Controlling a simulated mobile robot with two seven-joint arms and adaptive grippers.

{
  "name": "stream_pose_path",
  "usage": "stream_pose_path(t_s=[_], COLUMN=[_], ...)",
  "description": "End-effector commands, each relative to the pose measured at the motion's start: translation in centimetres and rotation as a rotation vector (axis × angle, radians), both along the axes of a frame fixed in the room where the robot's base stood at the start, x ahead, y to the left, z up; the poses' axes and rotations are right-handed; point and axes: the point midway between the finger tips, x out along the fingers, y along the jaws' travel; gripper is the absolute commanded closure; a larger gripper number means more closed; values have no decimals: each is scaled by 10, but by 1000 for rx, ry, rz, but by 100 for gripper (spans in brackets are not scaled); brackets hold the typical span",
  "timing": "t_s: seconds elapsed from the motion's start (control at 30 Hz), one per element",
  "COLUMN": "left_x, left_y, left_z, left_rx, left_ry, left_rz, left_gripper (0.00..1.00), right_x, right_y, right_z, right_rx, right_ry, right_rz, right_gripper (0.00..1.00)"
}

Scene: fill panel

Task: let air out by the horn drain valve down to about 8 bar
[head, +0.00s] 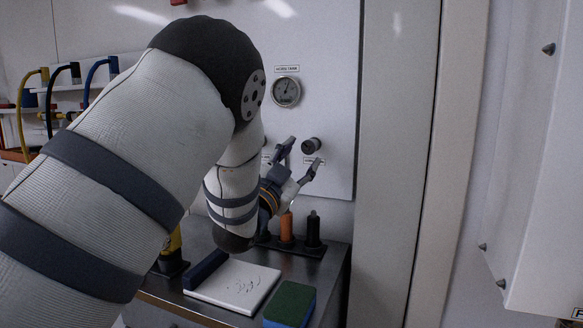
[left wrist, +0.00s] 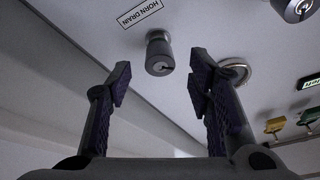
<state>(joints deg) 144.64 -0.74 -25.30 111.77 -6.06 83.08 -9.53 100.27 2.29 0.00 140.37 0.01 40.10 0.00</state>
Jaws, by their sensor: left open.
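The horn drain valve is a dark round knob (head: 311,146) on the white panel. In the left wrist view the knob (left wrist: 159,56) stands out beside its HORN DRAIN label (left wrist: 140,13). The round HORN TANK gauge (head: 286,93) is higher on the panel; its numbers are too small to read. My left gripper (head: 302,156) is open and empty, close to the panel at the knob. In the left wrist view its two fingers (left wrist: 161,80) are spread, with the knob seen between them beyond the tips, apart from both. My right gripper is out of view.
A steel bench (head: 334,278) below holds a white pad (head: 234,284), a green-and-blue block (head: 290,303) and upright orange (head: 286,226) and black (head: 313,230) pieces. Coloured hoses (head: 92,78) hang at left. The left wrist view shows yellow (left wrist: 275,126) and green (left wrist: 307,117) handles.

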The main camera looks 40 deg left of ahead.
Motion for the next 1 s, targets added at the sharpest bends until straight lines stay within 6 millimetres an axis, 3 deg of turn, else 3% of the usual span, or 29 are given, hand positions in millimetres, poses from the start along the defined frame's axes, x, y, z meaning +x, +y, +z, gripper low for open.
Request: stream_pose_path(t_s=[0.1,0.3,1.0], left_x=[-29,-59,-62], left_y=[-3,-6,-6], left_z=[-11,-20,-21], left_rx=[-2,0,0], left_ry=[4,1,-1], left_rz=[1,0,0], left_gripper=[53,53,53], right_x=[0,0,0], right_y=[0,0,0], right_z=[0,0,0], right_rx=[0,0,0], right_ry=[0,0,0], right_rz=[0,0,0], right_gripper=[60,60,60])
